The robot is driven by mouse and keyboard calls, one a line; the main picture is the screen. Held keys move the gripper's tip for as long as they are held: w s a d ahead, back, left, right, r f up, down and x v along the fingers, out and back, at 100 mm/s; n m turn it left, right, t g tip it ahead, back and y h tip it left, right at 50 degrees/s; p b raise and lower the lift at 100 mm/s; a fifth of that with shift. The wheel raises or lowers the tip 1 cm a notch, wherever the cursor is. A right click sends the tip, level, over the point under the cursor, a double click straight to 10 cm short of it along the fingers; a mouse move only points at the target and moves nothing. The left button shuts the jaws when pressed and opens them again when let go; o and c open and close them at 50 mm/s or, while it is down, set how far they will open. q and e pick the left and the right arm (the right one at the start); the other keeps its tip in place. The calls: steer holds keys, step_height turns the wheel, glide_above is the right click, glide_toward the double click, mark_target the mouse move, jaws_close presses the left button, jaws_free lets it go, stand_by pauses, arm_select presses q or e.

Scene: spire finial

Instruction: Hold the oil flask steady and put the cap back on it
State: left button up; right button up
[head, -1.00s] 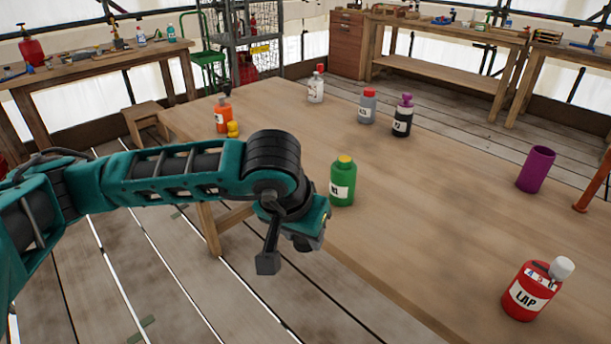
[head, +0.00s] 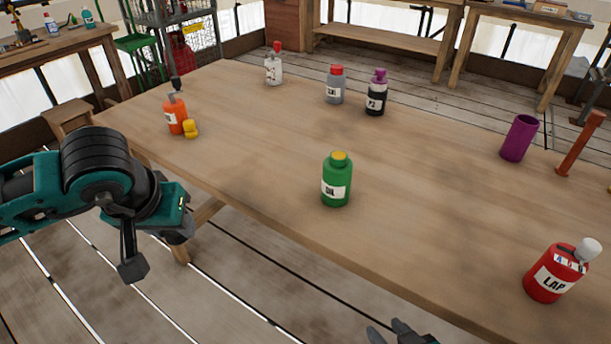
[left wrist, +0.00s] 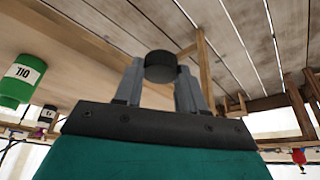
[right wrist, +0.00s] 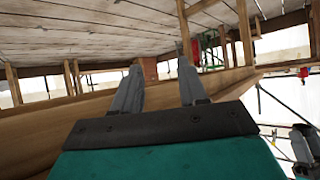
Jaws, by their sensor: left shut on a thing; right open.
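The oil flask (head: 336,186) is green with a white label and a yellow top. It stands upright on the wooden table near its front edge. It also shows upside down at the left of the left wrist view (left wrist: 22,82). My left gripper (head: 180,236) is off the table's front edge, left of the flask and apart from it. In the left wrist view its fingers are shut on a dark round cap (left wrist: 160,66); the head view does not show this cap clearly. My right gripper (head: 397,332) is low at the front edge, with open, empty fingers in the right wrist view (right wrist: 160,88).
An orange flask (head: 175,115) with a yellow piece (head: 190,129) beside it stands at the left. White, grey and black bottles (head: 375,97) stand at the back. The table (head: 440,210) is clear around the oil flask.

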arm_select(q)
steer(key=shift+a, duration=0.35)
arm_select(e)
steer(key=shift+w+a, duration=0.2)
steer(key=shift+a, duration=0.05)
arm_select(q)
steer(key=shift+d, duration=0.1)
